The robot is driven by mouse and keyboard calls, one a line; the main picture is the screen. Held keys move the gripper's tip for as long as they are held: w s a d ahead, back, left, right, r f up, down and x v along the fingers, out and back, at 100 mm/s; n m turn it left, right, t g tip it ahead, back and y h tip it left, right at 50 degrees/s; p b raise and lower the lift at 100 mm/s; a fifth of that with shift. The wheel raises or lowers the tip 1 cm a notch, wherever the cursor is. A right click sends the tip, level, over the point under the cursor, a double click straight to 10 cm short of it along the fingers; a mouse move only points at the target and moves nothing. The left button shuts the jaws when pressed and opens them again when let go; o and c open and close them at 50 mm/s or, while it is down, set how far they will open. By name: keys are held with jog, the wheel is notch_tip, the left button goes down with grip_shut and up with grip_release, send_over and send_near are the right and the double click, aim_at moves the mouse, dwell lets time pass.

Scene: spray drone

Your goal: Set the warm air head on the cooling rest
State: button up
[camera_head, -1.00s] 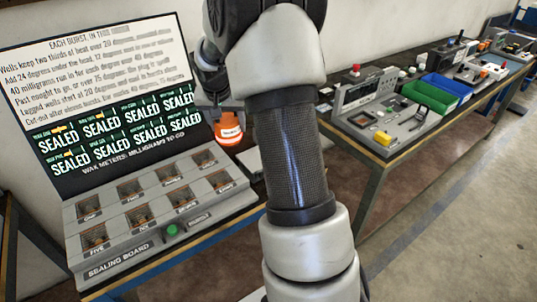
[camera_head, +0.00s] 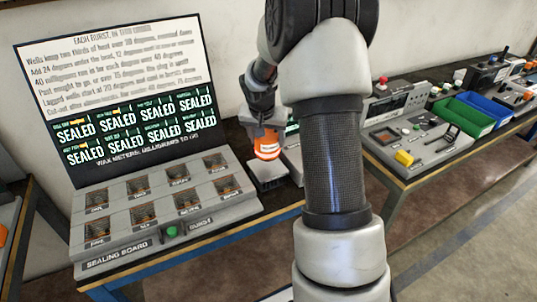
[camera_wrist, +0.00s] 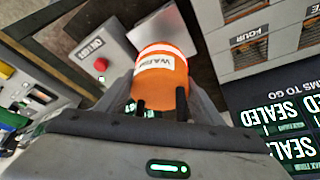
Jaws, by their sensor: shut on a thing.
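The warm air head (camera_head: 267,144) is an orange cylinder with a white label and a pale band. In the wrist view the warm air head (camera_wrist: 160,80) sits between my fingers, its label reading "WARM". My gripper (camera_head: 262,122) is shut on it and holds it up beside the sealing board, in front of the wall. A small grey block with a pale flat top (camera_head: 267,172), possibly the cooling rest, stands just below the head. In the wrist view a pale flat surface (camera_wrist: 160,27) lies beyond the head. I cannot tell whether the head touches it.
The sealing board (camera_head: 160,215) with several wells and a screen reading "SEALED" (camera_head: 140,125) stands to the left. A box with a red button (camera_wrist: 101,64) is near the head in the wrist view. Green (camera_head: 468,118) and blue (camera_head: 495,108) bins lie farther right.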

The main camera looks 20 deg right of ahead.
jog(key=shift+f, duration=2.45)
jog(key=shift+f+b, duration=0.2)
jog(key=shift+b, duration=0.1)
jog(key=o, duration=1.6)
